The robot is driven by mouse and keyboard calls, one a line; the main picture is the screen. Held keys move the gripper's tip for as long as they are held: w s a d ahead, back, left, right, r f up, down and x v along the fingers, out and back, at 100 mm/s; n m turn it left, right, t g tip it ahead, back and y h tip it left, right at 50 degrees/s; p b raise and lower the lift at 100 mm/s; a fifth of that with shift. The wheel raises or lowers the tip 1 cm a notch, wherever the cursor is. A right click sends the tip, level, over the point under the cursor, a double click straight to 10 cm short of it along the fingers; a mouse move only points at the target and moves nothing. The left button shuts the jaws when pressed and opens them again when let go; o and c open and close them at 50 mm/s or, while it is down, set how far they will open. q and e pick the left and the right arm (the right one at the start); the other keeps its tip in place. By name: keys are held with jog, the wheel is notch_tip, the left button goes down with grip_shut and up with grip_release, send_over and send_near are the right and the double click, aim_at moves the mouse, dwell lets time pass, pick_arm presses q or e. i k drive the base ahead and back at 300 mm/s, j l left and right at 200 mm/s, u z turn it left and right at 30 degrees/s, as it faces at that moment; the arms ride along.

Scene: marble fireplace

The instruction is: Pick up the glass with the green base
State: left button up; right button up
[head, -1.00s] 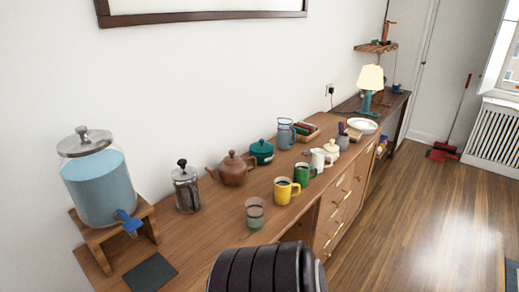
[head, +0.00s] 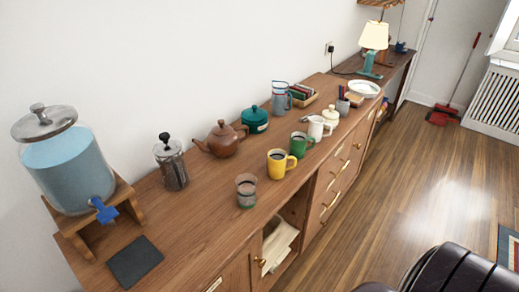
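The glass with the green base (head: 246,191) stands upright on the wooden sideboard (head: 205,240), close to its front edge. It is clear, with a green band at the bottom. The yellow mug is to its right and farther back. A black rounded part of my own body shows at the bottom right, over the floor. Neither of my grippers can be seen in the head view.
A yellow mug (head: 279,164), green mug (head: 299,145), brown teapot (head: 222,140), French press (head: 172,164) and blue drink dispenser (head: 68,170) surround the glass. A dark slate (head: 134,261) lies front left. An open compartment with papers (head: 278,246) is below.

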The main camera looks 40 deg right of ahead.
aim_at(245, 183)
jog(key=i+l+z, duration=0.1)
jog(key=z, duration=0.85)
